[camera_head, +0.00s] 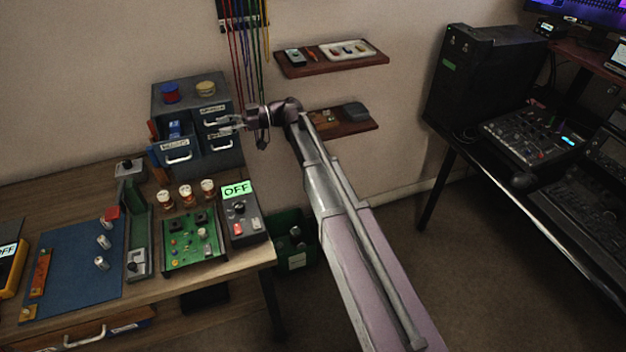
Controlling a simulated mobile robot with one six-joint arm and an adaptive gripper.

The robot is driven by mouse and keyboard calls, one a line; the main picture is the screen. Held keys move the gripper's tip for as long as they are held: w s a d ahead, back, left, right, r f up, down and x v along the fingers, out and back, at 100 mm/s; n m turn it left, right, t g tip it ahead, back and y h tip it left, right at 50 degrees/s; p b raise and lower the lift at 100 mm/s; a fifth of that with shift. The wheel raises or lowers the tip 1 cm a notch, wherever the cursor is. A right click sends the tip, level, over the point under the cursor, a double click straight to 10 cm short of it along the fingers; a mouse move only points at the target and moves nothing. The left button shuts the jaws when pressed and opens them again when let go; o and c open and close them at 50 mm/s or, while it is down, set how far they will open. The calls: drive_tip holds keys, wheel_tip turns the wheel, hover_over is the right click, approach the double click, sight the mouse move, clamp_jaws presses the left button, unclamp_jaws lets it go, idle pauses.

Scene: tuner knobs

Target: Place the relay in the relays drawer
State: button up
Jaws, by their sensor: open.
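The grey drawer cabinet (228,157) stands at the back of the workbench. Its left drawer (178,156) is pulled out, with a white handle and a label too small to read surely. A blue block (174,129) shows inside that drawer; I cannot tell whether it is the relay. My gripper (226,122) is open, level with the right-hand drawers (217,135) of the cabinet and pointing left. Nothing clearly shows between its fingers. I cannot tell whether it touches a drawer handle.
A red spool (170,92) and a tan one (206,87) sit on the cabinet. A green circuit board (190,240), a control box with an OFF display (237,190) and a blue mat (75,266) cover the bench. Coloured cables (245,50) hang behind my gripper.

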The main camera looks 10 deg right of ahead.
drive_tip(key=s+d+f+m+t+h, duration=0.1)
drive_tip(key=s+d+f+m+h, duration=0.5)
drive_tip(key=d, duration=0.4)
drive_tip(key=s+d+f+m+t+h, duration=0.1)
drive_tip(key=s+d+f+m+h, duration=0.4)
drive_tip(key=d, duration=0.5)
drive_tip(key=s+d+f+m+t+h, duration=0.2)
drive_tip(key=s+d+f+m+h, duration=0.4)
drive_tip(key=d, duration=0.5)
drive_tip(key=s+f+m, duration=0.1)
drive_tip(key=s+m, duration=0.1)
drive_tip(key=m, duration=0.1)
drive_tip(key=shift+s+f+m+h, duration=0.3)
drive_tip(key=shift+s, duration=0.05)
drive_tip(key=shift+d, duration=0.1)
drive_tip(key=shift+c, duration=0.2)
